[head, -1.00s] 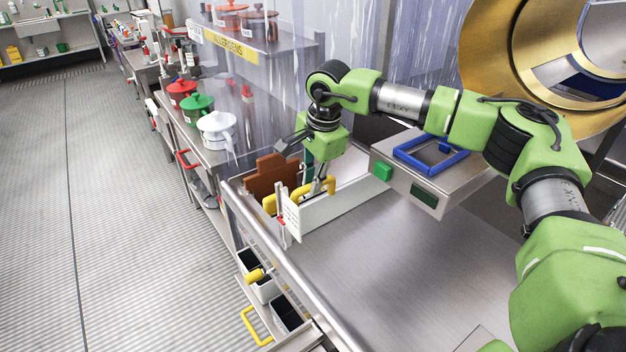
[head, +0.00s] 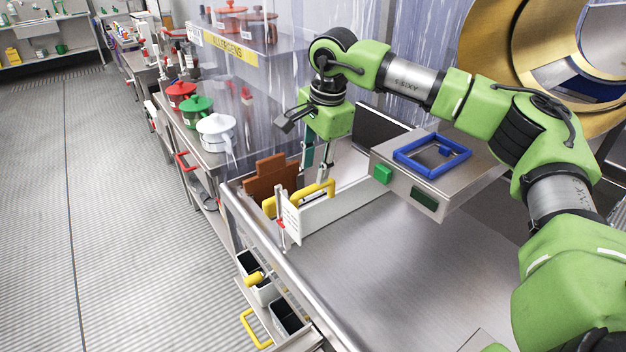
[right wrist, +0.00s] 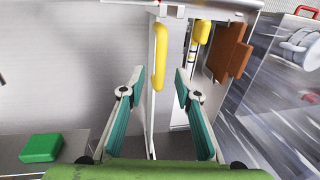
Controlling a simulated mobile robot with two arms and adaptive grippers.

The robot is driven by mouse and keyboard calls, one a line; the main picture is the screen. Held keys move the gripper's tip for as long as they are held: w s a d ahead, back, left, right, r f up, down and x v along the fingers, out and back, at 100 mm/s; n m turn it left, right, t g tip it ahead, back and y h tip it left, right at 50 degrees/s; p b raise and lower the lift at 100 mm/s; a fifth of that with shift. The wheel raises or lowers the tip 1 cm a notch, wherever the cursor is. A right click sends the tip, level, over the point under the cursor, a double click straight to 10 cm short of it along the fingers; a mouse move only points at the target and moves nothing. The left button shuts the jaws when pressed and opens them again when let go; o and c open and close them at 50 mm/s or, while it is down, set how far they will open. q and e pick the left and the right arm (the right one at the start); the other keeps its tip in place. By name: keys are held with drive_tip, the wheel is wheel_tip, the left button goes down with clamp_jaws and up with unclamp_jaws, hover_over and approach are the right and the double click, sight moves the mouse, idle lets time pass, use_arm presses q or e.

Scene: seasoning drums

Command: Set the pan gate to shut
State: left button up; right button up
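A white upright panel (head: 345,203), which I take for the pan gate, stands across the left end of the steel pan. A yellow handle (head: 322,189) runs along its top. In the right wrist view the yellow handle (right wrist: 159,58) lies beyond and between the fingertips, with clear gaps on both sides. My right gripper (head: 318,165) is open and empty, just above the handle, apart from it as far as I can see. Its teal finger pads also show spread in the right wrist view (right wrist: 158,85). My left gripper is not in view.
A brown stepped plate (head: 270,180) and a white label card (head: 291,216) stand beside the panel. A control box (head: 382,173) with green buttons and a blue frame (head: 432,154) sits to the right. Lidded pots (head: 216,130) stand on the shelf behind. The steel pan surface (head: 400,270) is clear.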

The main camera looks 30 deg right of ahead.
drive_tip(key=r, duration=0.2)
drive_tip(key=s+r, duration=0.1)
drive_tip(key=r, duration=0.2)
drive_tip(key=shift+r, duration=0.15)
